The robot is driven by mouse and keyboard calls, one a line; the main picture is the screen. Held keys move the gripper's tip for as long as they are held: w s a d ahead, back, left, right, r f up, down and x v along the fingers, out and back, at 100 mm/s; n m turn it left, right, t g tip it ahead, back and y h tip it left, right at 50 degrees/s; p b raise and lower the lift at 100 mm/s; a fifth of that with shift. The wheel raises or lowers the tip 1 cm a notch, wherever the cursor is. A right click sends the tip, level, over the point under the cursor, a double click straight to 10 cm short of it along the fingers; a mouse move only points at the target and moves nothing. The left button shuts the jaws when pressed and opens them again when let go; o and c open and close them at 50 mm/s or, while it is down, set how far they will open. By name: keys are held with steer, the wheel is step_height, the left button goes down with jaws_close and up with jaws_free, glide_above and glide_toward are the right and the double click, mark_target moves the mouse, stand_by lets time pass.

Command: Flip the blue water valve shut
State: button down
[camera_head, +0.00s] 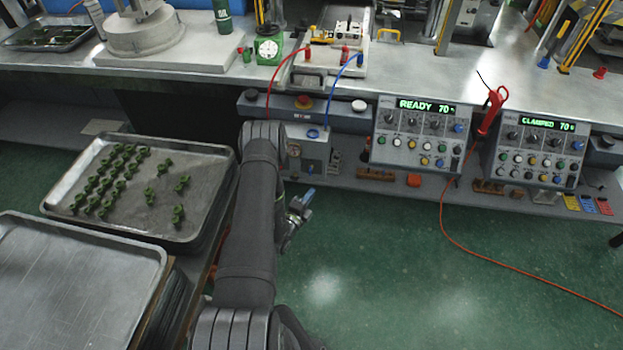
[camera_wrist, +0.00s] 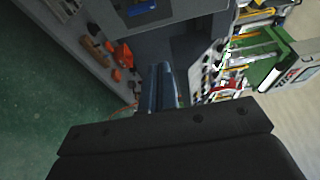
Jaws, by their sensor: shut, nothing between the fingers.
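My gripper (camera_head: 304,202) hangs over the green floor in front of the bench in the head view, to the right of my dark forearm. Its narrow blue-grey fingers (camera_wrist: 163,88) are together and empty in the wrist view. A small blue part (camera_head: 313,133) sits on top of a pale box with a gauge, under the bench edge; it may be the blue water valve, but its handle position is too small to tell. My gripper is below and apart from it. A blue part (camera_wrist: 143,10) on a grey housing shows at the top of the wrist view.
A metal tray (camera_head: 70,192) of green pieces and an empty tray (camera_head: 75,265) stand at left. Two control panels (camera_head: 420,135) (camera_head: 536,148) line the bench front. A red and a blue hose (camera_head: 342,72) arch over the bench edge. An orange cable (camera_head: 480,255) crosses the floor.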

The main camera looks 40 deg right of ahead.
mark_target(310, 170)
steer(key=w+d, duration=0.6)
steer(key=d, duration=0.1)
steer(key=shift+w, duration=0.2)
steer(key=shift+w+a, duration=0.35)
steer(key=shift+a, duration=0.15)
